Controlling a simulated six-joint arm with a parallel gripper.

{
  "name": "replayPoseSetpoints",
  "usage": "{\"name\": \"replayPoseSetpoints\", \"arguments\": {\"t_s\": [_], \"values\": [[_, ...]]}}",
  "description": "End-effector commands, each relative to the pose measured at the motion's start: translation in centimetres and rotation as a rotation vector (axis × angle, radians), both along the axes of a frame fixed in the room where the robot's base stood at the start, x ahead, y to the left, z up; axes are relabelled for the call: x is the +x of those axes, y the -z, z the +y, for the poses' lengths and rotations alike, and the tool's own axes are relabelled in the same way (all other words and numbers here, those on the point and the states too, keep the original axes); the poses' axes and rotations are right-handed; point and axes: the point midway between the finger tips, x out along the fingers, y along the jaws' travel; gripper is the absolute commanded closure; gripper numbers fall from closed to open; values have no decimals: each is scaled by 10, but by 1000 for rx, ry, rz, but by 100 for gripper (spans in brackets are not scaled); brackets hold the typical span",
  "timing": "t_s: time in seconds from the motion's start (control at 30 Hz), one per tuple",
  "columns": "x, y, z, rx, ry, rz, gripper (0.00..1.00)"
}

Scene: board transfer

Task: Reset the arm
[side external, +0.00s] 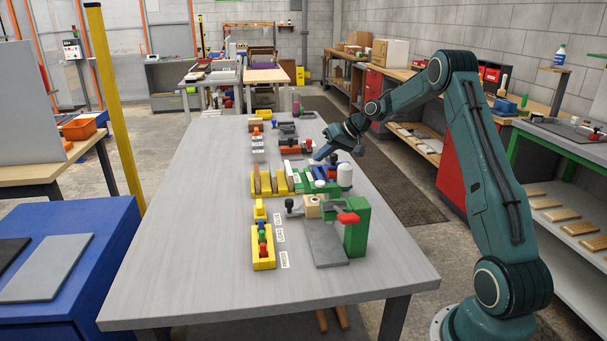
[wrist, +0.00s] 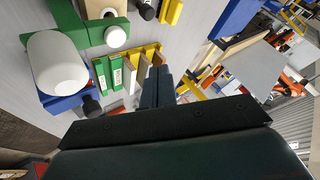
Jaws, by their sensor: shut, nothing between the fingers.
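My teal arm stands at the right and reaches left over the grey table (side external: 190,270). My gripper (side external: 318,157) hangs above the fixtures near the middle of the table, fingers shut and empty. In the wrist view the dark fingers (wrist: 158,88) are together, pointing toward a yellow rack (wrist: 133,52) with upright boards. The rack also shows in the side view (side external: 271,193), left of my gripper. A white rounded cylinder (side external: 345,176) stands on a blue base beside it. The cylinder looks large in the wrist view (wrist: 57,62).
A green fixture with a red handle (side external: 348,218) and a grey plate (side external: 325,243) stand nearer the front. A yellow tray with coloured pegs (side external: 263,246) is to their left. More small fixtures (side external: 290,145) line the far part. The table's left side and front are clear.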

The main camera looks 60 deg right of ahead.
Motion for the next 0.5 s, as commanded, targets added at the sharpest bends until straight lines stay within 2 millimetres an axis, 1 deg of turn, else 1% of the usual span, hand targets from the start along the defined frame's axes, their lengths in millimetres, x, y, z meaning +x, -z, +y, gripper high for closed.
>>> {"name": "replayPoseSetpoints", "arguments": {"t_s": [0.03,0.17,0.27,0.5], "values": [[0,-7,8,-11,-9,3,100],[-2,-26,32,-44,-32,22,100],[-7,-43,55,-76,-53,40,100],[-28,-82,112,-153,-98,80,100]]}}
